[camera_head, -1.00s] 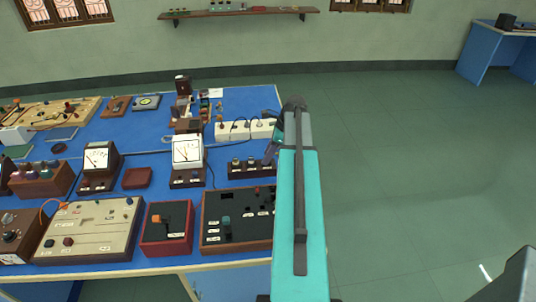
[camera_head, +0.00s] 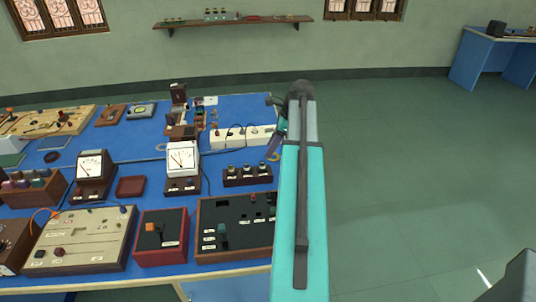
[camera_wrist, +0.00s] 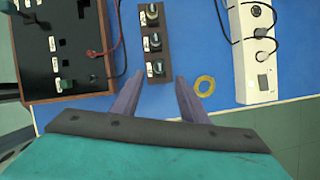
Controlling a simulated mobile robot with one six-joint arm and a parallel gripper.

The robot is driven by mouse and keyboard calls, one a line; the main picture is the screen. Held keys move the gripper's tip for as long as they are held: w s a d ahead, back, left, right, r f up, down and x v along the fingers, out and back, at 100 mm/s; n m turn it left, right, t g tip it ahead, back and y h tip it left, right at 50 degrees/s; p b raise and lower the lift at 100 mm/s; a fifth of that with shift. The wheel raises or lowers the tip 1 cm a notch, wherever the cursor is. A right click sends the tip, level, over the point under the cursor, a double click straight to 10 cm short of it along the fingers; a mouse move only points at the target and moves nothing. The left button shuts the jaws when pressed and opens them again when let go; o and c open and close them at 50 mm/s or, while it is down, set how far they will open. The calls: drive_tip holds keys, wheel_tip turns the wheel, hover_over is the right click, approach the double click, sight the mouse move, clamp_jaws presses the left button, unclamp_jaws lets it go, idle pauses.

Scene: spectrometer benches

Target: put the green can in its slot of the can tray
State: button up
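I cannot make out a green can or a can tray for certain in either view. A brown wooden box (camera_head: 35,190) at the left of the blue bench holds several small coloured pieces, too small to identify. My gripper (camera_wrist: 160,78) shows in the wrist view with two purple fingers spread apart and nothing between them. It is over the blue bench top, by the near end of a dark strip with three knobs (camera_wrist: 153,45). In the head view my gripper (camera_head: 274,143) is mostly hidden behind my teal arm at the bench's right side.
A white socket strip (camera_wrist: 254,50) and a yellow ring (camera_wrist: 204,85) lie right of the fingers. A black panel box (camera_wrist: 65,50) is left. Meters (camera_head: 182,158) and a red box (camera_head: 160,238) crowd the bench (camera_head: 130,160). Open floor (camera_head: 400,180) lies to the right.

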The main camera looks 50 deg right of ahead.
drive_tip(key=shift+b+v, duration=0.45)
drive_tip(key=shift+v, duration=2.5)
drive_tip(key=shift+a+f, duration=0.1)
